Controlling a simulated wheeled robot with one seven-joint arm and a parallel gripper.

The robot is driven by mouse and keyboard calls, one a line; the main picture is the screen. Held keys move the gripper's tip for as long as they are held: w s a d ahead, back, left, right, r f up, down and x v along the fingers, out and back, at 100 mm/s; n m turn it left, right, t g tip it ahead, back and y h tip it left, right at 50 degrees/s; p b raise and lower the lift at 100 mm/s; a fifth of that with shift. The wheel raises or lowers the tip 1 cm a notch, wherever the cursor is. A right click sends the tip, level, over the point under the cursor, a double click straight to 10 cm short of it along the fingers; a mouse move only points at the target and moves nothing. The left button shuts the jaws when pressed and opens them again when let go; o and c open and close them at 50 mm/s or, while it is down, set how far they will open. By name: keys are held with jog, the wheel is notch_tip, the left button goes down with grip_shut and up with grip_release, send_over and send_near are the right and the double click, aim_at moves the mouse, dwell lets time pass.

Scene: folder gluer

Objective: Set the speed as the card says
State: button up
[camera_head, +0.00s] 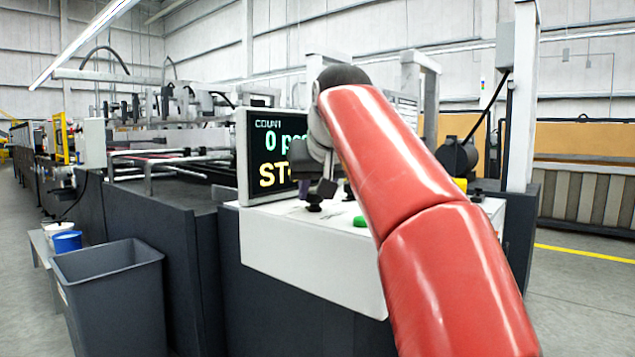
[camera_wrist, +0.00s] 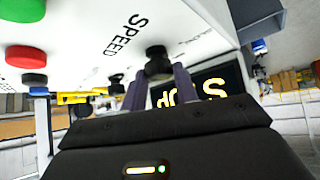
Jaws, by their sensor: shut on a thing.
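My gripper (camera_head: 317,192) is over the white control panel (camera_head: 290,250), below and in front of the display. In the wrist view my gripper's fingers (camera_wrist: 160,76) stand on either side of a black knob (camera_wrist: 157,58) and are shut on it. The word SPEED (camera_wrist: 125,36) is printed on the panel near this knob. The knob's pointer and scale cannot be made out. The display (camera_head: 270,150) reads COUNT, 0 and a partly covered word beginning ST; my arm hides its right part. I cannot make out a card with a speed in either view.
A green button (camera_head: 361,221) is on the panel beside my arm. The wrist view also shows a red button (camera_wrist: 25,57) and a second dark knob (camera_wrist: 115,80). A grey bin (camera_head: 110,290) stands on the floor at the left, near a blue bucket (camera_head: 67,241).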

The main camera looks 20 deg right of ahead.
jog(key=m+h+p, duration=0.2)
jog(key=m, duration=0.1)
jog(key=m+g+h+p, duration=0.1)
jog(key=m, duration=0.1)
jog(key=shift+w+a+r+h+p, duration=0.1)
jog(key=shift+a+r+h+p, duration=0.15)
jog(key=shift+a+h+p, duration=0.15)
jog(key=shift+f+m+g+h+p, duration=0.1)
jog(key=shift+m+g+h+p, duration=0.55)
jog(key=shift+m, duration=0.55)
jog(key=shift+f+h, duration=0.1)
jog(key=shift+h, duration=0.15)
jog(key=o, duration=1)
jog(key=shift+c, duration=0.2)
jog(key=v, duration=0.7)
jog(key=shift+s+r, duration=0.2)
jog(key=shift+r, duration=0.05)
jog(key=shift+a, duration=0.15)
